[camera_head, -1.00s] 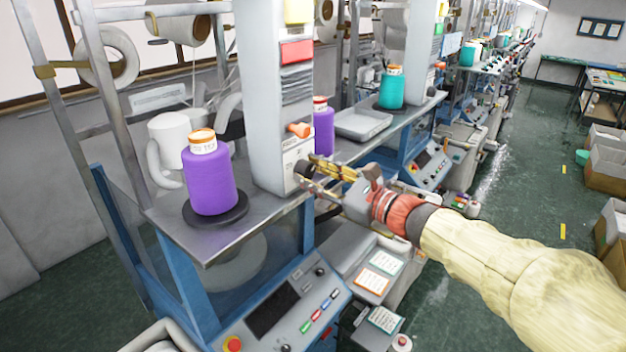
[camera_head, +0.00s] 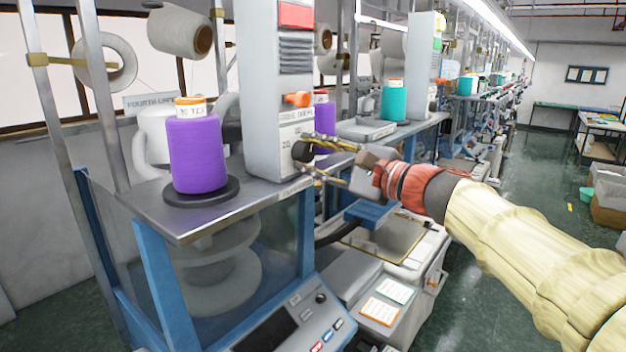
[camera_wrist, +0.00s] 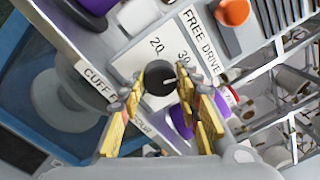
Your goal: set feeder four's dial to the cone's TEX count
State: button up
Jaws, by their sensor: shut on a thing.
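The black round dial (camera_wrist: 158,77) sits on the pale panel below the FREE DRIVE label (camera_wrist: 203,37) in the wrist view. The numbers 20 and 30 are printed around it, and its white mark points right, below the 30. My gripper (camera_wrist: 162,88) has its yellow fingers shut on the dial, one on each side. In the head view the dial (camera_head: 302,151) is on the grey column, with my gripper (camera_head: 313,157) at it. A purple cone (camera_head: 197,155) stands upright left of the column.
An orange knob (camera_head: 297,99) sticks out just above the dial. The metal shelf edge (camera_head: 250,210) runs below. Another purple cone (camera_head: 325,118) stands behind the column, and a teal cone (camera_head: 394,102) farther right. The aisle floor (camera_head: 520,200) on the right is clear.

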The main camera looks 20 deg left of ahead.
jog(key=shift+f+n+b, duration=0.25)
jog(key=shift+n+b, duration=1.35)
jog(key=shift+b, duration=0.8)
jog(key=shift+r, duration=0.1)
jog(key=o, duration=1.1)
jog(key=shift+o, duration=0.3)
jog(key=v, duration=1.2)
jog(key=shift+w, duration=0.1)
